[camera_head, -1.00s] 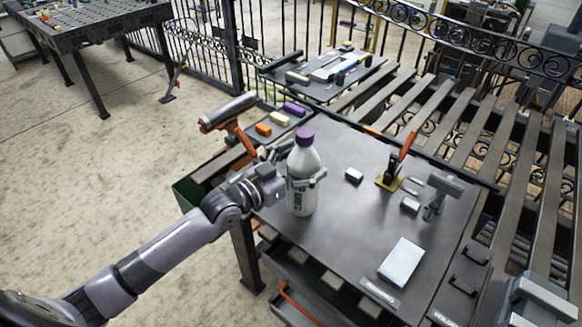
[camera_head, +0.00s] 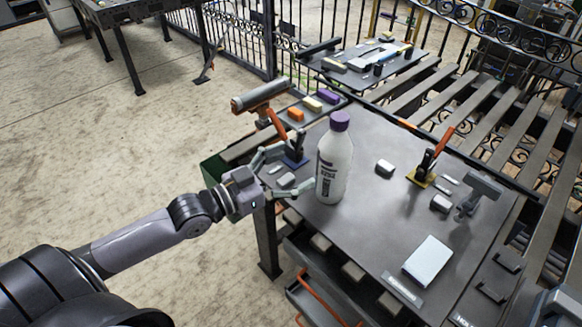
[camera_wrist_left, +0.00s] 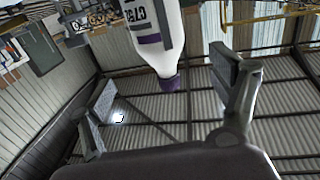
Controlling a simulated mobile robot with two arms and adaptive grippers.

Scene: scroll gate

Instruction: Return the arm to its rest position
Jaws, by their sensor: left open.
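My left arm comes in from the lower left of the head view. Its gripper (camera_head: 287,172) is open and empty, with its fingers spread, just left of a white bottle (camera_head: 334,165) with a purple cap. The bottle stands upright on the dark metal workbench (camera_head: 350,235). One fingertip is close to the bottle's lower left side; I cannot tell if it touches. In the left wrist view the bottle (camera_wrist_left: 155,35) appears cap-down, beyond the open fingers (camera_wrist_left: 165,95). I do not make out my right gripper.
An orange-handled tool on a yellow base (camera_head: 424,172), a grey clamp-like tool (camera_head: 476,195) and a white block (camera_head: 428,260) are on the bench. A cylinder on an orange stand (camera_head: 262,97) is behind my gripper. Open floor (camera_head: 130,170) lies left.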

